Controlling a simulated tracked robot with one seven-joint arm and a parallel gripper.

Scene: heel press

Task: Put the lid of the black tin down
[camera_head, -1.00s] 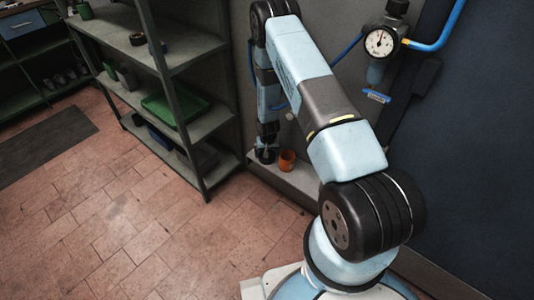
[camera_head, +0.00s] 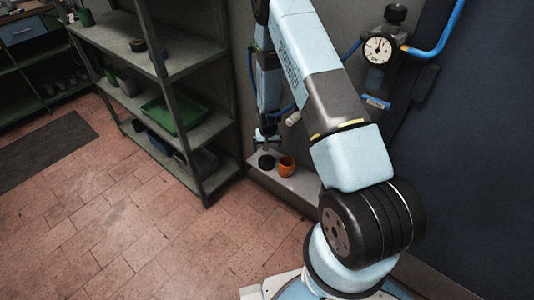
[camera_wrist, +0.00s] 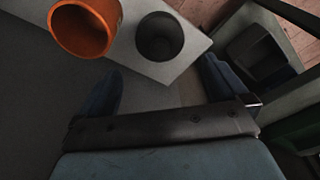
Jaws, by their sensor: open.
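The black tin (camera_head: 266,161) stands upright on a pale ledge (camera_head: 305,187), beside an orange cup (camera_head: 287,166). In the wrist view the black tin (camera_wrist: 160,36) shows as a dark round shape beyond my fingertips, next to the orange cup (camera_wrist: 85,28). I cannot make out a separate lid, nor tell surely whether the tin is covered. My gripper (camera_head: 266,138) is above the tin and apart from it. Its two fingers are spread wide in the wrist view, and the gap between them (camera_wrist: 160,85) is empty.
A metal shelf unit (camera_head: 185,118) with a green tray (camera_head: 174,113) stands left of the ledge. A pressure gauge (camera_head: 379,48) and blue hose are on the wall at right. A dark bin-like container (camera_wrist: 262,55) shows at right in the wrist view.

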